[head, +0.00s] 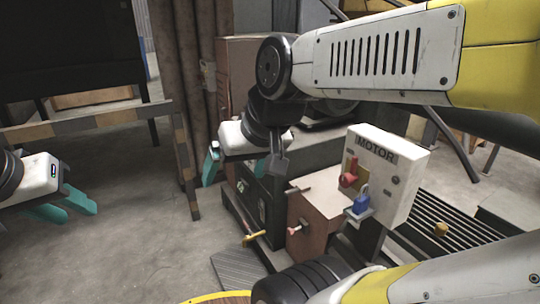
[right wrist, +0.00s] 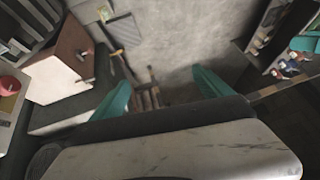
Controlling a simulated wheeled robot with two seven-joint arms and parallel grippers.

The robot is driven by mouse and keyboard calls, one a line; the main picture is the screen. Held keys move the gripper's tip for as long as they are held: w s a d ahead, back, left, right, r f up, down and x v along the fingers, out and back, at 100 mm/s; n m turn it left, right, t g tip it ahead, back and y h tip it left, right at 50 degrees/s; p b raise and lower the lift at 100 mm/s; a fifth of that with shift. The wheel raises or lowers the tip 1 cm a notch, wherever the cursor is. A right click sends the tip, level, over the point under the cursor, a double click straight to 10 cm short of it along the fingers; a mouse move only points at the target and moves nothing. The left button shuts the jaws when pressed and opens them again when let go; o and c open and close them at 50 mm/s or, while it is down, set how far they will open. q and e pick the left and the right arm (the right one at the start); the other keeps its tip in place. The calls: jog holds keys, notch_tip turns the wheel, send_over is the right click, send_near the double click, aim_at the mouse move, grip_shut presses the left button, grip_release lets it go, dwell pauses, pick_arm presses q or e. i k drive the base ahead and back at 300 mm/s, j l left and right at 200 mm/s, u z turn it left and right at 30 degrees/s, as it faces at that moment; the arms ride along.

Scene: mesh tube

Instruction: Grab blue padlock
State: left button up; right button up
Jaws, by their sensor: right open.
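The blue padlock (head: 361,204) sits on a small ledge at the lower front of the white MOTOR box (head: 398,182) in the head view, below a red switch handle (head: 348,179). I cannot make out the padlock in the right wrist view. My right gripper (head: 240,176) is to the left of the MOTOR box, apart from the padlock. Its teal fingers are spread and empty in the right wrist view (right wrist: 162,92). My left gripper (head: 76,210) is at the far left of the head view, with its teal fingers apart and nothing between them.
A brown box (head: 318,220) with a red-handled valve (head: 294,231) stands left of and below the MOTOR box. A yellow-handled part (head: 256,237) is low beside it. A striped barrier (head: 120,116) stands at the back left. Grey floor (head: 130,255) is open at left.

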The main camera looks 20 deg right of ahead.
aim_at(361, 204)
jog(key=z, duration=1.9)
jog(key=k+l+z, duration=0.2)
jog(key=i+l, duration=0.1)
